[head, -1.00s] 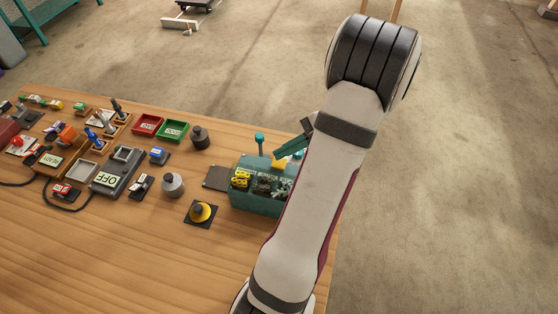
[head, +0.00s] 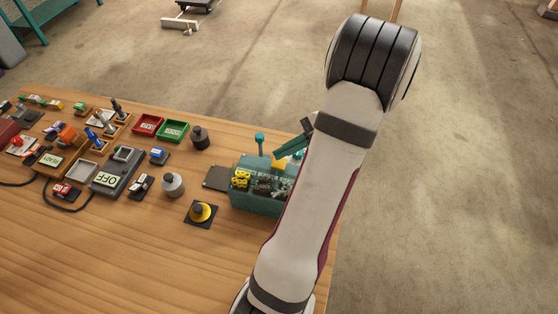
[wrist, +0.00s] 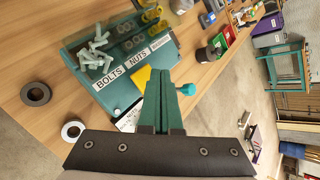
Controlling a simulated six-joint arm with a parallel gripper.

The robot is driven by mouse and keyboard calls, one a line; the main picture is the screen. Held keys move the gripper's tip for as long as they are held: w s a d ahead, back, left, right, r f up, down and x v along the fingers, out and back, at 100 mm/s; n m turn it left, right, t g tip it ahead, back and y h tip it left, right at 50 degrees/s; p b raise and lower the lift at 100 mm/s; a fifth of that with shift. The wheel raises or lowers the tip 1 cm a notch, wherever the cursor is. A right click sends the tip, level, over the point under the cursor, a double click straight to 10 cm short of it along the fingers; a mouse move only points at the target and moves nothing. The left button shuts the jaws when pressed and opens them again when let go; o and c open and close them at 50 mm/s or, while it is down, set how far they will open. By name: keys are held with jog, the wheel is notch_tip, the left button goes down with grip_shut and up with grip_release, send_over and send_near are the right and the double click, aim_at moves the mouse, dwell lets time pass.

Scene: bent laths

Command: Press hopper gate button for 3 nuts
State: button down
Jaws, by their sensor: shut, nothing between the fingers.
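The teal hopper box (head: 255,203) stands at the table's right end, partly hidden behind my arm in the head view. In the wrist view the hopper (wrist: 118,97) has labels reading BOLTS and NUTS, and a third label I cannot fully read. Pale bolts (wrist: 97,47) lie behind the BOLTS label, with dark nuts (wrist: 128,42) beside them. A yellow part (wrist: 140,78) shows on the hopper, beside my fingertips. My gripper (wrist: 162,72) is shut and empty, its green fingers together over the hopper's front. Whether they touch it I cannot tell.
A teal round-topped lever (wrist: 187,89) stands close to my fingers. Two rings, one dark (wrist: 35,93) and one pale (wrist: 73,130), lie on the wooden table. A yellow knob (head: 201,212) and a grey weight (head: 173,185) stand left of the hopper. The table's front is clear.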

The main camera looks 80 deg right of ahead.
aim_at(284, 162)
jog(key=shift+f, duration=0.15)
jog(key=shift+f, duration=0.3)
jog(key=shift+f, duration=0.75)
dwell(1.0)
jog(key=shift+r, duration=1.2)
jog(key=shift+r, duration=2.5)
